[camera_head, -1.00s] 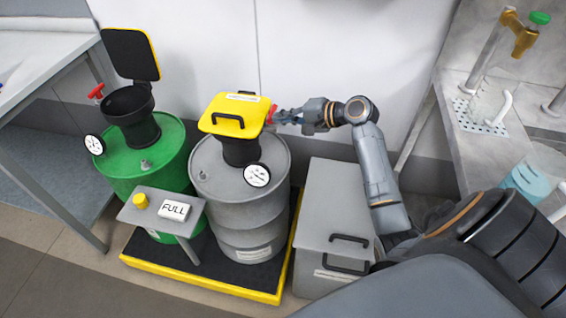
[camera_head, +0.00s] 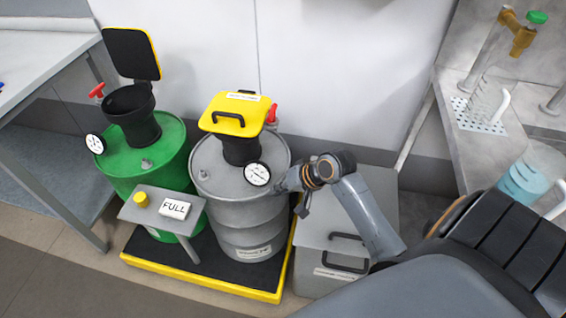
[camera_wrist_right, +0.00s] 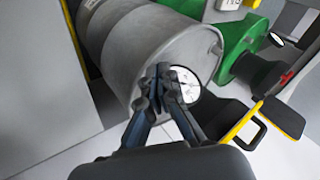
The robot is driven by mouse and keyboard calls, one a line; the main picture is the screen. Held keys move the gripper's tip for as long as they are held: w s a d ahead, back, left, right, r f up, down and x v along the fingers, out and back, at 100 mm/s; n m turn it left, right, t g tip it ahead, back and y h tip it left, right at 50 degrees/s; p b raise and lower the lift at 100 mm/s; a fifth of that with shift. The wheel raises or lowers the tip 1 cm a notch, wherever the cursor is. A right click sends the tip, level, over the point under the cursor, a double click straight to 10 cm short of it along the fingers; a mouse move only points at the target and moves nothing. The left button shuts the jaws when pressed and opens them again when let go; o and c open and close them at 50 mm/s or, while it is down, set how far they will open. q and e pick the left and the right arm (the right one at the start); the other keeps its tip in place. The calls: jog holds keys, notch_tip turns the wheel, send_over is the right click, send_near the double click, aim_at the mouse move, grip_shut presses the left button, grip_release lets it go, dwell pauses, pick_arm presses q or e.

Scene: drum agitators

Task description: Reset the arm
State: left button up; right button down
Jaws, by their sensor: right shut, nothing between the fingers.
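My right arm comes in from the lower right in the head view. Its gripper (camera_head: 284,186) is beside the right side of the grey drum (camera_head: 240,212), low near its top rim, and is partly hidden by the wrist. In the right wrist view the gripper (camera_wrist_right: 163,72) has its fingers shut and empty, in front of the drum and its round dial (camera_wrist_right: 182,84). The yellow lid (camera_head: 238,113) on the drum's black funnel (camera_head: 241,151) is down, and a red handle (camera_head: 272,112) sticks out at its right. My left gripper is not in view.
A green drum (camera_head: 155,165) with an open black-and-yellow lid (camera_head: 131,53) stands left, on the same yellow-edged platform (camera_head: 215,283). A small stand (camera_head: 150,215) is in front. A grey box (camera_head: 368,205) is under my arm. A bench with glassware is at right.

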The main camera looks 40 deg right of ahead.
jog(key=s+a+n+g+h, duration=0.2)
jog(key=s+a+n, duration=0.2)
jog(key=s, duration=0.6)
jog(key=s+a+n+g+h, duration=0.1)
jog(key=s+a+n, duration=0.25)
jog(key=s, duration=0.65)
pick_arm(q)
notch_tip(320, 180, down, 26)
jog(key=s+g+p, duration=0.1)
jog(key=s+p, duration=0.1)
pick_arm(e)
notch_tip(320, 180, down, 26)
jog(key=s+g, duration=0.1)
jog(key=s, duration=0.1)
pick_arm(q)
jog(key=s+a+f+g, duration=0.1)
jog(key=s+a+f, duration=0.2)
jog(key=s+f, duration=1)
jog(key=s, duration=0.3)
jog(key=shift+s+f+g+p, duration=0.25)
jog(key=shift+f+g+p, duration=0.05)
jog(key=shift+p, duration=0.1)
pick_arm(e)
jog(key=s+d+f+g, duration=0.1)
jog(key=s+d+f, duration=0.1)
jog(key=s+f, duration=1.2)
jog(key=shift+s+g+h, duration=0.3)
jog(key=shift+s, duration=0.85)
jog(key=shift+d, duration=0.1)
